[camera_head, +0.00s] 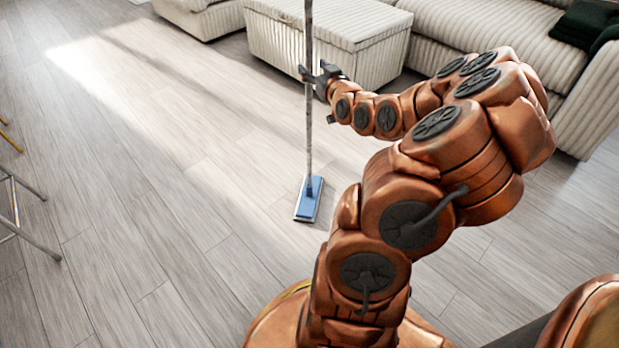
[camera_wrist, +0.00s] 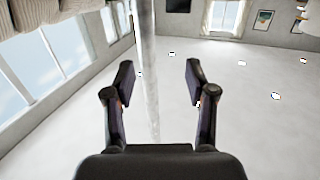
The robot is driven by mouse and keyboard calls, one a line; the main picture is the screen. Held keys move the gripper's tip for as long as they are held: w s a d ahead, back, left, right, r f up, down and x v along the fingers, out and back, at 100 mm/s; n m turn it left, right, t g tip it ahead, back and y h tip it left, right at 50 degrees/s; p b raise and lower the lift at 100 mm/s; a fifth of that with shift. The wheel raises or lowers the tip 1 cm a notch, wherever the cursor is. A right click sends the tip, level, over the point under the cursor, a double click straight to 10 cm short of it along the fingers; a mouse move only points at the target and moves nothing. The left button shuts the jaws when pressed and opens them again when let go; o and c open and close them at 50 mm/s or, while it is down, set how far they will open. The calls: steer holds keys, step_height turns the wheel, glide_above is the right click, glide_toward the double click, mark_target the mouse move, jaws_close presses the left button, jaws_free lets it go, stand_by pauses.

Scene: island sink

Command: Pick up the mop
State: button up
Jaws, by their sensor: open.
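The mop (camera_head: 309,120) stands upright in the head view, with a long thin grey handle and a flat blue head (camera_head: 309,199) on the wooden floor. My gripper (camera_head: 306,73) is at the upper part of the handle. In the wrist view my gripper (camera_wrist: 158,82) is open, and the pale mop handle (camera_wrist: 149,60) runs between its two fingers, nearer the left one. A clear gap shows on both sides of the handle. Whether the handle is fully within the fingers' depth is hard to tell. The mop's head is out of the wrist view.
A white ribbed ottoman (camera_head: 330,35) stands behind the mop, and a matching sofa (camera_head: 470,30) is at the upper right. Metal stool legs (camera_head: 22,215) show at the left edge. The wooden floor (camera_head: 150,190) left of the mop is clear.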

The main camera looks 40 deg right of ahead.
mark_target(310, 57)
steer(key=shift+w+d+f+h+b, duration=0.1)
steer(key=shift+w+d+h+b, duration=0.25)
steer(key=shift+d, duration=0.35)
steer(key=shift+w+d+f+h+b, duration=0.1)
steer(key=shift+w+d+h, duration=0.15)
steer(key=shift+w+d, duration=0.3)
steer(key=shift+b+x, duration=0.55)
steer(key=shift+x, duration=0.7)
steer(key=shift+w+d+r+m+b, duration=0.1)
steer(key=shift+w+d+m+b, duration=0.1)
steer(key=shift+w, duration=0.4)
steer(key=shift+w+d+r+m+b, duration=0.1)
steer(key=shift+w+d, duration=0.05)
steer(key=shift+w, duration=0.45)
jaws_close()
steer(key=shift+r, duration=0.1)
